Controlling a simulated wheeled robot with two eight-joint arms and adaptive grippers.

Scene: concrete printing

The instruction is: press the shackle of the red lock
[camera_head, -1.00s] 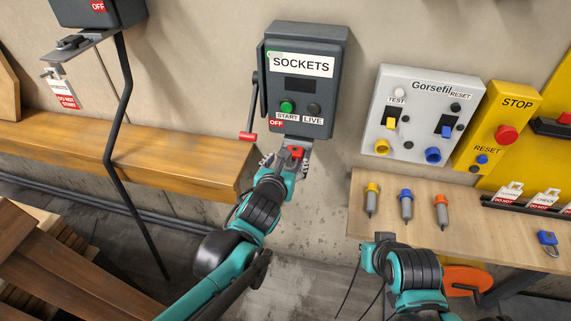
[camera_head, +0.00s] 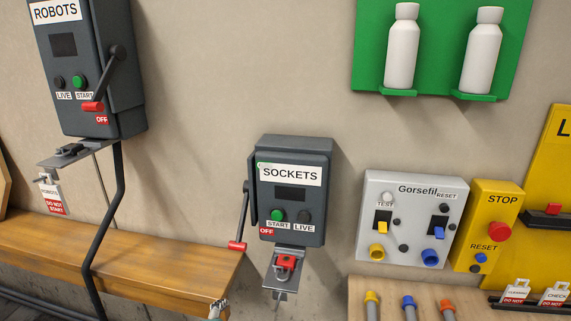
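The red lock (camera_head: 286,262) is at the grey metal bracket (camera_head: 290,253) under the SOCKETS box (camera_head: 291,195). Its pale shackle (camera_head: 283,274) shows below the red body; I cannot tell whether it is fully closed. My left gripper (camera_head: 217,308) shows only as a small tip at the bottom edge, below and left of the lock and apart from it. Its opening cannot be made out. My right gripper is out of view.
The SOCKETS lever (camera_head: 240,225) hangs down with its red handle at OFF. The ROBOTS box (camera_head: 75,68) is at upper left, with a bracket and tag below. A wooden ledge (camera_head: 150,255) runs along the wall. The Gorsefil panel (camera_head: 413,217) stands to the right.

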